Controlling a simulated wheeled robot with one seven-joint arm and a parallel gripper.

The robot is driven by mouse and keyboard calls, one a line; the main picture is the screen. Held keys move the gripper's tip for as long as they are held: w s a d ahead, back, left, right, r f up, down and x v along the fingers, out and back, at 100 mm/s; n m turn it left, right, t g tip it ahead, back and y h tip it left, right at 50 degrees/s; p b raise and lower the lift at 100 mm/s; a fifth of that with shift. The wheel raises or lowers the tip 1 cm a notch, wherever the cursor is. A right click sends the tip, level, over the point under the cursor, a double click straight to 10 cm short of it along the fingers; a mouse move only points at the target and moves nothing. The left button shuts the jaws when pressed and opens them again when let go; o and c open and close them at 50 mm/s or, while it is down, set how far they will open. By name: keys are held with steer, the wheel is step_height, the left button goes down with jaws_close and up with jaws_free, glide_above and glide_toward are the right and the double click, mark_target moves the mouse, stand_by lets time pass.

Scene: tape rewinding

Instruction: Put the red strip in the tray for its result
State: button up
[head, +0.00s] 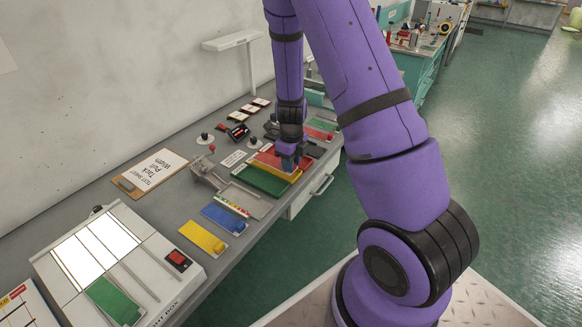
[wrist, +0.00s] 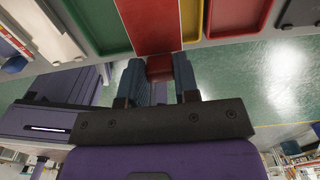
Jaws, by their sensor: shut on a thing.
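The red strip (wrist: 148,25) shows in the wrist view as a flat red band with a small red block (wrist: 160,68) at its near end. My gripper (wrist: 160,78) is shut on that block, one finger on each side. The strip extends over the coloured trays, between a green tray (wrist: 97,22) and a yellow tray (wrist: 191,20); I cannot tell whether it touches them. A red tray (wrist: 240,18) lies right of the yellow one. In the head view my gripper (head: 289,165) is at the trays' front edge, and it hides part of them and the strip.
A blue strip (head: 222,217) and a yellow strip (head: 201,236) lie on the bench. A green strip (head: 113,300) lies on the light box (head: 150,262). A metal lever device (head: 205,172) stands left of the trays. A clipboard (head: 152,170) lies behind. The floor in front is clear.

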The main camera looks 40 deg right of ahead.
steer(key=shift+w+d+f, duration=0.2)
steer(key=shift+w+d, duration=0.4)
steer(key=shift+w, duration=0.15)
steer(key=shift+f, duration=1.6)
steer(key=shift+f, duration=0.35)
steer(key=o, duration=0.9)
